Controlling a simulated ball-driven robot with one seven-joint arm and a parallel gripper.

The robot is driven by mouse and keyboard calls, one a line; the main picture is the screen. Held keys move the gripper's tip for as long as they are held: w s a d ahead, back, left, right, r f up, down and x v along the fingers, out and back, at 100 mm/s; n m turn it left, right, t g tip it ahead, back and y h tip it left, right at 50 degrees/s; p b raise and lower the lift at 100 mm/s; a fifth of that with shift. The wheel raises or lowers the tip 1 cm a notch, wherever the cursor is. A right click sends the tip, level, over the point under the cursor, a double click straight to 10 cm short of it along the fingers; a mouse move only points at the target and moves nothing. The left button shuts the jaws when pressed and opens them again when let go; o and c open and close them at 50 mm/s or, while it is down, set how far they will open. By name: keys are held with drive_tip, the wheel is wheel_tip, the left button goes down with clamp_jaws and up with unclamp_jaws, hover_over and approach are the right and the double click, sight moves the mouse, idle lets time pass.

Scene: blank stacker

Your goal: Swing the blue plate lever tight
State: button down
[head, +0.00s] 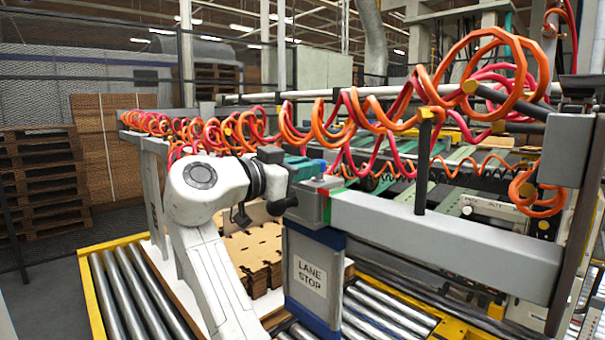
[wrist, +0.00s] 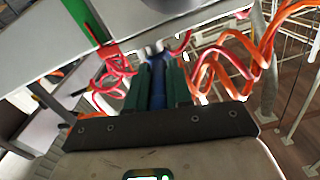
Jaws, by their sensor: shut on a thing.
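The blue plate lever (wrist: 158,88) stands between the two green fingers of my gripper (wrist: 157,80) in the wrist view. The fingers are shut on it, and its far end reaches a pale metal part just past the fingertips. In the head view my gripper (head: 302,165) is at the top of the lane stop post, beside the left end of the grey beam. A bit of the blue lever (head: 318,166) shows there at the teal fingers. The rest of the lever is hidden by the fingers and the coils.
Orange and red coiled hoses (head: 385,115) hang close above and behind my gripper. The grey beam (head: 440,240) runs right from the post with its "LANE STOP" sign (head: 311,277). Stacked cardboard blanks (head: 255,255) lie below my arm. Rollers (head: 130,295) are in front.

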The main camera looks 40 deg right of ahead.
drive_tip(key=shift+w+g, duration=0.1)
drive_tip(key=shift+g, duration=0.2)
drive_tip(key=c, duration=1)
unclamp_jaws()
drive_tip(key=shift+c, duration=0.2)
drive_tip(key=shift+a, duration=0.1)
drive_tip(key=a+b, duration=0.1)
drive_tip(key=a, duration=0.9)
drive_tip(key=shift+a, duration=0.3)
drive_tip(key=shift+f, duration=0.1)
